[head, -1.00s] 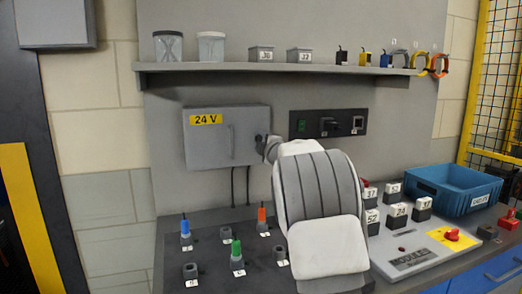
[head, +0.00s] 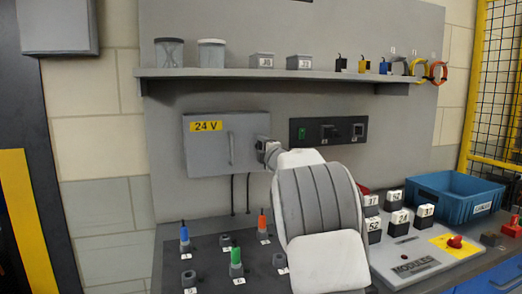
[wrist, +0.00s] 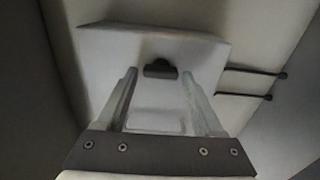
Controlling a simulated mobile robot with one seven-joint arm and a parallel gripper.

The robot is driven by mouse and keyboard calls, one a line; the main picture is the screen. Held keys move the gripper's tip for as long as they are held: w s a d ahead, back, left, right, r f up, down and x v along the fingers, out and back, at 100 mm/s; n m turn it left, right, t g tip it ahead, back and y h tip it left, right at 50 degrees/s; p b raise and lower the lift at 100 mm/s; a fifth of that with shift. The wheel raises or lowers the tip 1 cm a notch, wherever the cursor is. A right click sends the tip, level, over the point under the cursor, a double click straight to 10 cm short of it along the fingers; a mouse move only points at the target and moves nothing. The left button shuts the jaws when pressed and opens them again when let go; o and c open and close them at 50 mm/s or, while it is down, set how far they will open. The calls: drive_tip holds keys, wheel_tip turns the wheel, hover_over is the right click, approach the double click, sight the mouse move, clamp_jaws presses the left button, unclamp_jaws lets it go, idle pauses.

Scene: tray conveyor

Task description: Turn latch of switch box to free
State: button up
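The grey switch box (head: 207,153) with a yellow 24 V label and a vertical handle hangs on the wall panel. In the wrist view its pale face (wrist: 110,55) fills the middle, and the dark latch (wrist: 160,68) shows between the fingertips. My gripper (wrist: 159,77) is open, one finger on each side of the latch with gaps; I cannot tell whether the tips reach around it in depth. In the head view my gripper (head: 267,150) is at the box's right edge and hides the latch.
A shelf (head: 220,73) with jars, small bins and cable coils runs above the box. A black switch panel (head: 350,130) is to the right. Below are a bench with coloured plugs, a module board (head: 412,262) with labelled blocks, and a blue bin (head: 465,203).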

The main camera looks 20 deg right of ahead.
drive_tip(key=shift+o, duration=0.8)
drive_tip(key=shift+s, duration=0.1)
drive_tip(key=s+b, duration=0.1)
drive_tip(key=s, duration=1.6)
drive_tip(key=shift+s, duration=0.1)
